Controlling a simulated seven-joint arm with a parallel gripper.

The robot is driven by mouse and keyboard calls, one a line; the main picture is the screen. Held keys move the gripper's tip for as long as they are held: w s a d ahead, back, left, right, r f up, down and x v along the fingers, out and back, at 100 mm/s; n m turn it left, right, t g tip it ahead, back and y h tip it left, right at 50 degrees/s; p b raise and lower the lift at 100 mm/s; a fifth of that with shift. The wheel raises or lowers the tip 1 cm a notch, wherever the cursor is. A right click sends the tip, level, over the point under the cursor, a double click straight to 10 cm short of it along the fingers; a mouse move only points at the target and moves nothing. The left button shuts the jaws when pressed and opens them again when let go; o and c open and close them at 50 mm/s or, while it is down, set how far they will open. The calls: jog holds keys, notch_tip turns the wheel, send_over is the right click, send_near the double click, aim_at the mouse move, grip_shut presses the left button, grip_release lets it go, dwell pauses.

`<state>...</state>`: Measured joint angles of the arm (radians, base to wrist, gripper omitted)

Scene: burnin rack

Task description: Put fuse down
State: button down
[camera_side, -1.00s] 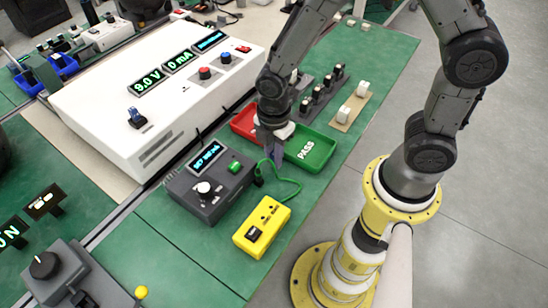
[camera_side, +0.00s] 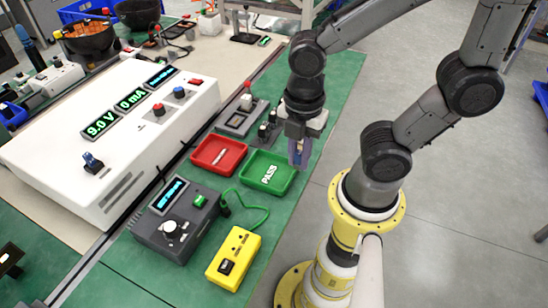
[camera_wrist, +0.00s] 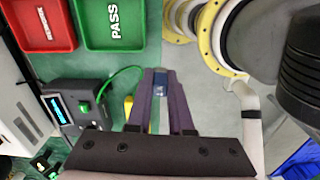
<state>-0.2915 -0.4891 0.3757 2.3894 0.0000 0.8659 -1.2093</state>
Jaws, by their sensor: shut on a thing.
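My gripper (camera_side: 298,160) points down just right of the green PASS tray (camera_side: 291,186), above the green mat's right side. In the wrist view, the purple fingers of my gripper (camera_wrist: 160,80) converge on a small object. This is probably the fuse (camera_wrist: 159,82), of which only a bluish bit shows between the tips; the fingers hide the rest. The red tray (camera_side: 238,152) lies left of the green one. In the wrist view the green tray (camera_wrist: 88,42) and red tray (camera_wrist: 30,47) are at the upper left.
A grey meter (camera_side: 180,222) and a yellow box (camera_side: 234,258), joined by a green lead, stand in front of the trays. The white power supply (camera_side: 125,155) is at left. A grey socket block (camera_side: 240,118) stands behind the trays. My base stands at right.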

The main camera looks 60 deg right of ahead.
jog(key=shift+s+r, duration=0.1)
jog(key=w+r+n, duration=0.2)
jog(key=w, duration=0.4)
jog(key=m, duration=0.1)
send_over(220, 157)
jog(key=f, duration=1)
jog(key=shift+s+f, duration=0.2)
jog(key=shift+f, duration=0.15)
jog(key=shift+w+f, duration=0.25)
jog(key=shift+f, duration=1.55)
jog(key=shift+f, duration=0.2)
